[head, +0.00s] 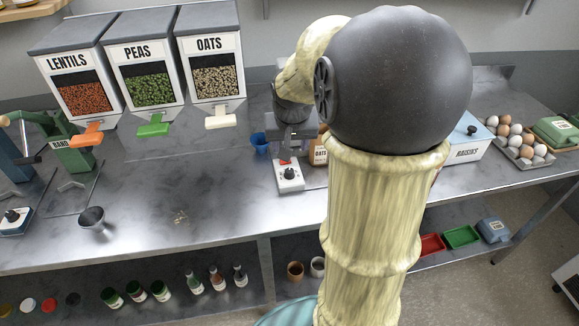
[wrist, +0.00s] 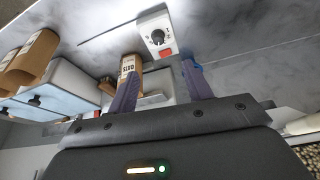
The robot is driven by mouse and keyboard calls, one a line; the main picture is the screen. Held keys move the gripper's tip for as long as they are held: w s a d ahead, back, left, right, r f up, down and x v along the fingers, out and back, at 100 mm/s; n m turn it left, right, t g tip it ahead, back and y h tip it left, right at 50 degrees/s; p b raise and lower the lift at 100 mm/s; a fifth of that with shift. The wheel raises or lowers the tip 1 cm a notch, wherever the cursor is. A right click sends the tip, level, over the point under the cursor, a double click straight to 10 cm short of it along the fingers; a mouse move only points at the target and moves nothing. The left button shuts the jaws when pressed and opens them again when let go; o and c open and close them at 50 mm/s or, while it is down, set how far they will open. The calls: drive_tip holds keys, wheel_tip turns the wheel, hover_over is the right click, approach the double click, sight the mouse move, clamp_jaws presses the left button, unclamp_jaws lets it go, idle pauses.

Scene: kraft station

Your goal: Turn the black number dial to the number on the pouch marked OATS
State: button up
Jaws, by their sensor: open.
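The black number dial (head: 290,174) sits on a small white box with a red part on the steel counter. It also shows in the wrist view (wrist: 157,38), beyond my fingertips; its setting is too small to read. The brown pouch marked OATS (head: 319,151) stands behind and right of the dial box, partly hidden by my arm. In the wrist view the pouch (wrist: 130,66) shows its label beside my left finger; I cannot read a number on it. My gripper (wrist: 160,72) is open and empty, above and behind the dial box, apart from it.
A blue cup (head: 260,143) stands left of the dial box. Dispensers of lentils, peas and oats (head: 212,75) stand at the back left. The counter between funnel and dial box is mostly clear.

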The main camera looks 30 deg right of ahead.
sight(289, 170)
drive_tip(key=shift+w+d+r, duration=0.1)
drive_tip(key=shift+d+r, duration=0.15)
drive_tip(key=shift+f, duration=0.15)
drive_tip(key=x, duration=1.7)
drive_tip(key=shift+w, duration=0.15)
drive_tip(key=shift+c, duration=0.2)
drive_tip(key=c, duration=0.9)
